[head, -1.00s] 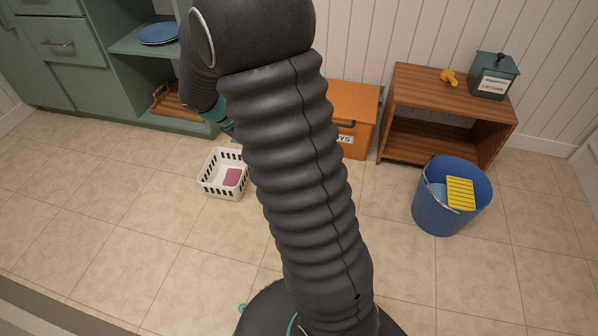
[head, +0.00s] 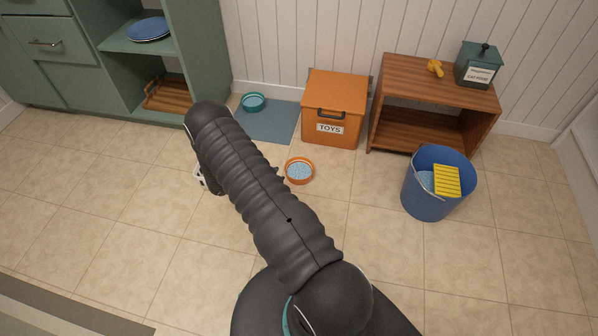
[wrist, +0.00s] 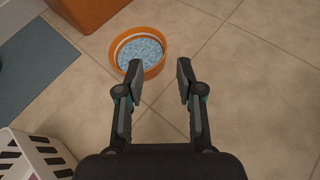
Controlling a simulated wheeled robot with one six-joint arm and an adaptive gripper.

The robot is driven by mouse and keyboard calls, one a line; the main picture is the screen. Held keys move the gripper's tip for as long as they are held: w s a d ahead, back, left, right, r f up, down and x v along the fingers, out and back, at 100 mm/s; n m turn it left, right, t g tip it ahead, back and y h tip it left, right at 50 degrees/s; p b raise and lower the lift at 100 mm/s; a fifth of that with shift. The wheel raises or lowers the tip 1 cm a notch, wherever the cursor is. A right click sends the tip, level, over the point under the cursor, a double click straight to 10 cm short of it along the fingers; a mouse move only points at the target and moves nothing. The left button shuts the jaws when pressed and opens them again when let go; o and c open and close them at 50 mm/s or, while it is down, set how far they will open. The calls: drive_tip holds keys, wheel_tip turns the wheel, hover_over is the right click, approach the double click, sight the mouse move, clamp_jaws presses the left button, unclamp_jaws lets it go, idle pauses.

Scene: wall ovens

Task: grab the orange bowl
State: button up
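The orange bowl (head: 299,171) sits on the tiled floor in front of the orange toy box, with pale blue contents inside. In the wrist view the orange bowl (wrist: 140,52) lies just beyond my gripper (wrist: 159,72), a little left of its middle. The left fingertip is close to or over the bowl's near rim; I cannot tell whether it touches.
A white slotted basket (wrist: 35,157) stands left of my gripper. The orange toy box (head: 334,108), a wooden shelf unit (head: 440,95) and a blue bucket (head: 428,200) stand to the right. A teal bowl (head: 253,102) rests on a grey-blue mat (head: 272,124). Floor right of the bowl is clear.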

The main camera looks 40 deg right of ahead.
drive_tip(key=shift+n+t, duration=0.3)
drive_tip(key=shift+n, duration=0.5)
drive_tip(key=d+f, duration=0.2)
drive_tip(key=s+d+f, duration=0.1)
drive_tip(key=d+f, duration=0.4)
drive_tip(key=d, duration=0.1)
drive_tip(key=shift+s+f, duration=0.35)
drive_tip(key=shift+f, duration=0.05)
drive_tip(key=shift+h, duration=0.3)
drive_tip(key=shift+f+p+x, duration=0.15)
drive_tip(key=shift+x, duration=1.25)
drive_tip(key=shift+f+p+x, duration=0.1)
drive_tip(key=shift+p+x, duration=0.05)
drive_tip(key=shift+x, duration=1.25)
drive_tip(key=shift+w+a, duration=0.15)
clamp_jaws()
